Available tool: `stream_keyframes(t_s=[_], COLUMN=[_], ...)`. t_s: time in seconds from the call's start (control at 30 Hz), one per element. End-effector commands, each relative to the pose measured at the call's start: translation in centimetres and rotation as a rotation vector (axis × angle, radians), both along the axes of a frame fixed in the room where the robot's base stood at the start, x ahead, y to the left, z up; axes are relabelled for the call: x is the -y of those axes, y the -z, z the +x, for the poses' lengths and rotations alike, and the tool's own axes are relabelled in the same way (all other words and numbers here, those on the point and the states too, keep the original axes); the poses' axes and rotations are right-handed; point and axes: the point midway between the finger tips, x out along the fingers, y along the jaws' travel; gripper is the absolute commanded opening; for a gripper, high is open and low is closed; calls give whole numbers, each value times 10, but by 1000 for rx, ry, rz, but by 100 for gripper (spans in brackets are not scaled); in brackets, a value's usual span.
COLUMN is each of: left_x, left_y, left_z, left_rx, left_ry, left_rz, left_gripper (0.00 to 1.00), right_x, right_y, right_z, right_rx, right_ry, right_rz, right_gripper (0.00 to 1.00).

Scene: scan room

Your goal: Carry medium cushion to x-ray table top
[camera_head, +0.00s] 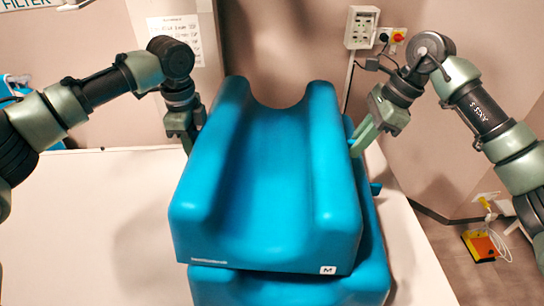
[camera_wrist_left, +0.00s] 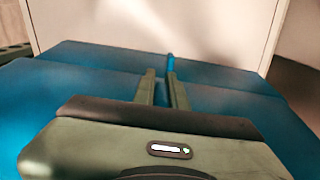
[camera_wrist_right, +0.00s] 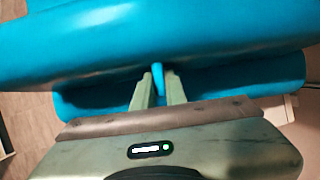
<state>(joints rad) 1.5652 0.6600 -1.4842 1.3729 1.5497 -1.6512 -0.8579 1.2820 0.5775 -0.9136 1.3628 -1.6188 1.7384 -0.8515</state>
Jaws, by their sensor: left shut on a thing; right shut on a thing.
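The medium cushion (camera_head: 275,170) is blue, with a trough down its middle and a white M label at its front right corner. It rests on or just above another blue cushion (camera_head: 290,286); I cannot tell if they touch. My right gripper (camera_head: 358,147) is at its right side, and in the right wrist view its fingers (camera_wrist_right: 158,82) are closed around a thin blue tab. My left gripper (camera_head: 188,145) is at its left side, fingertips partly hidden behind it. In the left wrist view the fingers (camera_wrist_left: 160,78) pinch a small blue tab.
The pale table top (camera_head: 90,225) extends to the left, with bare room there. A wall socket box (camera_head: 361,27) and a red-and-yellow switch (camera_head: 398,36) are on the wall behind. An orange-yellow device (camera_head: 481,245) with cables lies on the floor at right.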

Motion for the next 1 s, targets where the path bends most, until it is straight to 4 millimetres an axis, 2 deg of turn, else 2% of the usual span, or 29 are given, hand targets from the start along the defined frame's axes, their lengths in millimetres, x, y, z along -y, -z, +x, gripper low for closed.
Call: stream_keyframes(t_s=[0.23, 0.63, 1.0], left_x=[0, 0, 0], left_y=[-13, -49, -51], left_z=[1, 1, 1], left_rx=[2, 2, 2], left_ry=[-2, -2, -2], left_rz=[-2, -2, -1], left_gripper=[0, 0, 0], right_x=[0, 0, 0], right_y=[-12, -49, -50], right_z=[0, 0, 0], right_rx=[1, 1, 1], right_ry=[2, 1, 1], right_rz=[1, 1, 1], right_gripper=[0, 0, 0])
